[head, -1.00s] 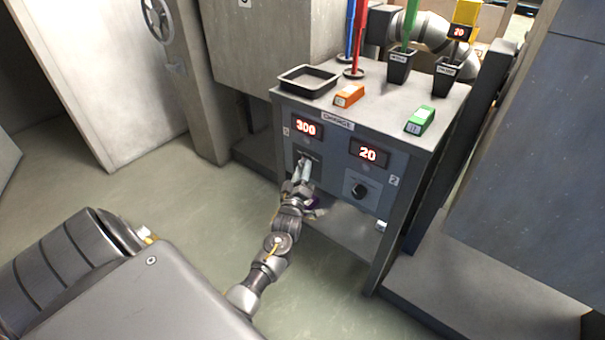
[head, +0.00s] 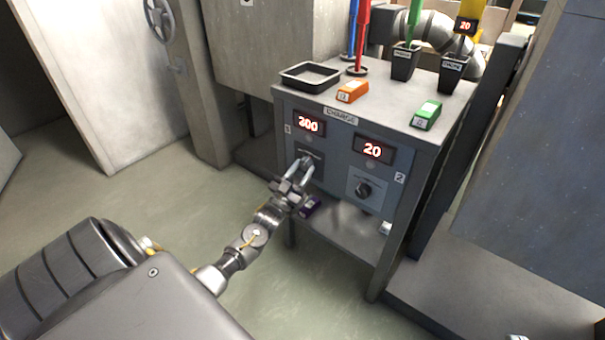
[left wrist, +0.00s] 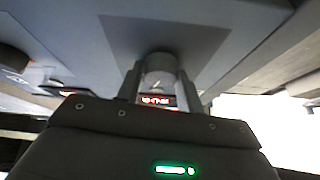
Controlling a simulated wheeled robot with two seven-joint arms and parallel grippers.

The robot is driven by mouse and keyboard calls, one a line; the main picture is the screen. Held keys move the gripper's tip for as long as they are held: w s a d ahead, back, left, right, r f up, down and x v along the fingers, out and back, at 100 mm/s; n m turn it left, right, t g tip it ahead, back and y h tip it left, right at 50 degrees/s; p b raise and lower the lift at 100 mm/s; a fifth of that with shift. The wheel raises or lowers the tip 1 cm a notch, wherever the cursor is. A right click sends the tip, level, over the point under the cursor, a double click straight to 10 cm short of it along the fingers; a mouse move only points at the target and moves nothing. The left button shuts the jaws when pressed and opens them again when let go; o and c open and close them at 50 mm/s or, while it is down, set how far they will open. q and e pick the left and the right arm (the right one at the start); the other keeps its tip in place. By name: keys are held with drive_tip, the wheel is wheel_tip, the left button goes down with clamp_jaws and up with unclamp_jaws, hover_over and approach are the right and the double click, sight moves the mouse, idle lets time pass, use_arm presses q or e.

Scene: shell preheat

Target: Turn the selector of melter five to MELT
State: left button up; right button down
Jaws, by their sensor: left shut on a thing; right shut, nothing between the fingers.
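A grey cabinet marked CHARGE (head: 340,113) has two control panels. The left panel has a red display (head: 309,123) that looks like 300, with a selector below it mostly hidden by my left gripper. My left gripper (head: 303,165) is shut on that selector; in the left wrist view, a round grey knob (left wrist: 160,65) sits between its fingers. My right gripper is not in view.
A black tray (head: 310,77), an orange block (head: 353,91), a green block (head: 426,115) and two dark cups (head: 404,62) (head: 453,72) stand on the cabinet top. Floor to the left is clear.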

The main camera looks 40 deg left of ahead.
use_arm(q)
drive_tip(key=m+h, duration=0.3)
drive_tip(key=m, duration=0.1)
drive_tip(key=shift+a, duration=0.2)
drive_tip(key=shift+a+m+g+h, duration=0.1)
drive_tip(key=shift+m+g+h, duration=0.2)
drive_tip(key=shift+m+h, duration=0.6)
drive_tip(key=shift+m+g+h, duration=0.3)
drive_tip(key=shift+m+h, duration=0.1)
drive_tip(key=shift+m, duration=0.9)
use_arm(e)
drive_tip(key=shift+s+d+r+t, duration=0.1)
drive_tip(key=shift+d+r+t, duration=0.3)
drive_tip(key=shift+t, duration=0.2)
use_arm(q)
drive_tip(key=shift+r+m, duration=0.1)
drive_tip(key=shift+m, duration=0.3)
drive_tip(key=o, duration=1)
drive_tip(key=v, duration=1.1)
drive_tip(key=shift+w, duration=0.1)
use_arm(e)
drive_tip(key=shift+a+f+g, duration=0.65)
drive_tip(key=shift+f+g, duration=0.2)
drive_tip(key=shift+g, duration=0.15)
drive_tip(key=shift+r, duration=0.15)
